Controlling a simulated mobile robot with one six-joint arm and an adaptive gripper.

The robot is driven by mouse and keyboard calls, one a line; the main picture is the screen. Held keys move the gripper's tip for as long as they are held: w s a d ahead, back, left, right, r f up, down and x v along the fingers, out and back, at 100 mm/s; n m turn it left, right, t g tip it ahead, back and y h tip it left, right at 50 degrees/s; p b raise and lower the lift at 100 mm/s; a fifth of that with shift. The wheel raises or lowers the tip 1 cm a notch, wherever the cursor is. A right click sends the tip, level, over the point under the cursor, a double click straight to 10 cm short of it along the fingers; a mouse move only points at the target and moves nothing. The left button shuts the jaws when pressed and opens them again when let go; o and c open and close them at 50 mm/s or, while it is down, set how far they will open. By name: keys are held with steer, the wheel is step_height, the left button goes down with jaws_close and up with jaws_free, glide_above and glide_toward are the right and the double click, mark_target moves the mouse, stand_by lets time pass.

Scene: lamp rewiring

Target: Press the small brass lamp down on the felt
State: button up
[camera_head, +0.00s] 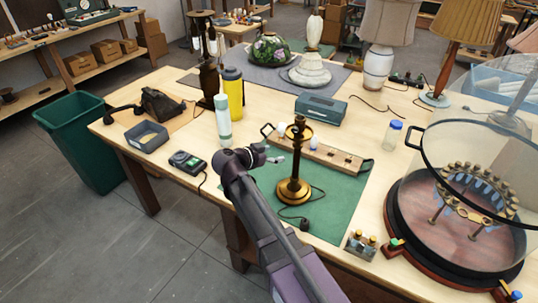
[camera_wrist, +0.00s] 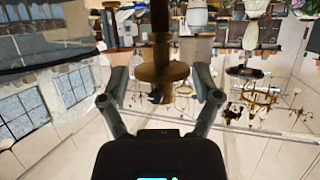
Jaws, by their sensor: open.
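The small brass lamp (camera_head: 294,188) stands upright on the green felt (camera_head: 336,195), with a round base, a thin dark stem and a small dish near its top. Its cord lies on the felt. My gripper (camera_head: 268,155) is just left of the stem, at about mid-height, with its fingers towards the lamp. In the wrist view my gripper (camera_wrist: 160,92) is spread open. The lamp's stem and a round brass disc (camera_wrist: 160,73) show between the fingertips there, with gaps on both sides. I cannot tell how deep the stem is between the fingers.
A wooden strip with bulbs (camera_head: 325,152) lies behind the lamp. A glass-domed round stand (camera_head: 455,262) is at the right, with a small brass-topped block (camera_head: 361,244) beside it. A yellow bottle (camera_head: 232,95), a pale bottle (camera_head: 223,122) and a black meter (camera_head: 187,162) are to the left.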

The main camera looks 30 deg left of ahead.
mark_target(295, 150)
steer(key=b+x, duration=0.4)
steer(key=x, duration=0.8)
steer(key=shift+w+d+f+b, duration=0.15)
steer(key=shift+w+d+b, duration=0.05)
steer(key=shift+w+b, duration=0.1)
jaws_close()
steer(key=shift+s, duration=0.1)
stand_by(0.6)
steer(key=shift+s+f, duration=0.1)
steer(key=shift+f, duration=0.05)
stand_by(0.9)
stand_by(0.9)
steer(key=shift+c, duration=0.2)
jaws_free()
stand_by(0.3)
